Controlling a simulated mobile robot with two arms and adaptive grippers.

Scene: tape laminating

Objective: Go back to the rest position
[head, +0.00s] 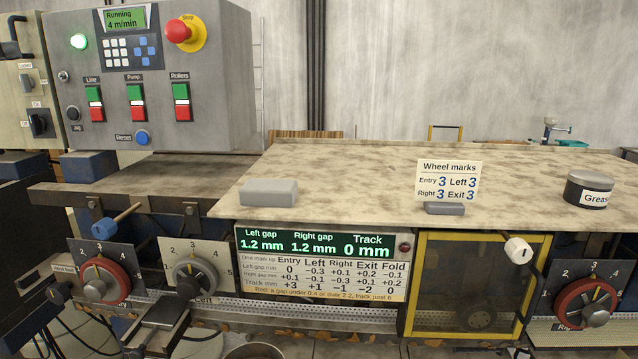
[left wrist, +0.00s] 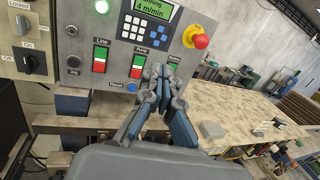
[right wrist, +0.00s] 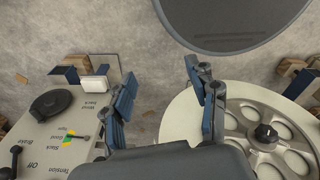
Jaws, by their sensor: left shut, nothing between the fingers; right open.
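My left gripper (left wrist: 160,80) shows in the left wrist view with its fingers together and nothing between them. Its fingertips overlap the lower part of the grey control panel, right of the blue Reset button (left wrist: 134,87); the distance to the panel is unclear. My right gripper (right wrist: 165,95) is open and empty in the right wrist view. Its fingers are spread above the floor, between a grey plate with knobs (right wrist: 60,125) and a pale spoked wheel (right wrist: 245,120). Neither gripper can be clearly made out in the head view.
The control panel (head: 205,60) reads Running, 4 m/min, with a lit green lamp (head: 79,41). The stone-look top (head: 350,175) carries a grey block (head: 269,193), a wheel marks card (head: 447,180) and a grease tin (head: 589,189). The gap display (head: 320,242) reads 1.2, 1.2 and 0 mm.

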